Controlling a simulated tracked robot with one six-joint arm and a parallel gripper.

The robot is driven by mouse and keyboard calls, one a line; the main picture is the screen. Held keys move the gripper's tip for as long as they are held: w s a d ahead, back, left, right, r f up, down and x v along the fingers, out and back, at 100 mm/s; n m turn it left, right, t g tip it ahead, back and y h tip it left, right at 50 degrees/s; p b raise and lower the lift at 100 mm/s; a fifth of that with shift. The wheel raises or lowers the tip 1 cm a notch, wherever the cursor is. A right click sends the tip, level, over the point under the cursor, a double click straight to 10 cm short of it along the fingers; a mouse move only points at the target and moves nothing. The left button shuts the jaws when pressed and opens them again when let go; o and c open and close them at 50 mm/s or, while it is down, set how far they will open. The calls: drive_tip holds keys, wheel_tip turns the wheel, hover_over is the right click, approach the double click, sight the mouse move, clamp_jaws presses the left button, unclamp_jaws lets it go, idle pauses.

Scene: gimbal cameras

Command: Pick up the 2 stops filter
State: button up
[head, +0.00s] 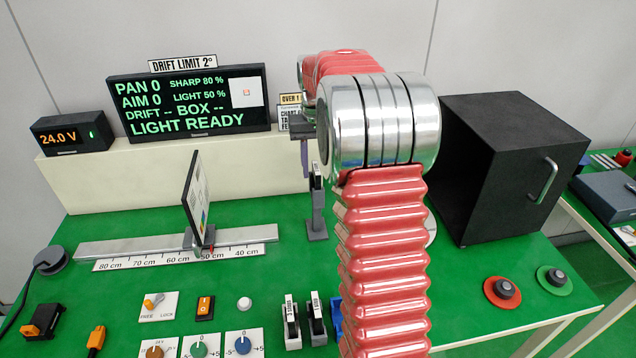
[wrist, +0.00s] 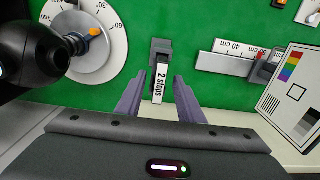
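The 2 stops filter (wrist: 161,80), a narrow piece with a white label, stands at a small grey holder (wrist: 161,48) in the wrist view. My gripper (wrist: 159,88) has its two purple-grey fingers apart, one on each side of the filter, with green gaps visible between. In the head view, an upright dark filter with a pale label (head: 316,182) stands on a grey post (head: 316,226), left of my red arm.
Two more labelled filters (head: 291,318) (head: 316,315) stand in holders at the front. A chart board (head: 195,200) on a scaled rail (head: 150,243) is to the left. A black box (head: 495,165) is to the right. A dial (wrist: 92,40) and black device (wrist: 30,50) crowd the wrist view's left.

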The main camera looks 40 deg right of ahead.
drive_tip(key=shift+f, duration=2.6)
drive_tip(key=shift+c, duration=0.4)
clamp_jaws()
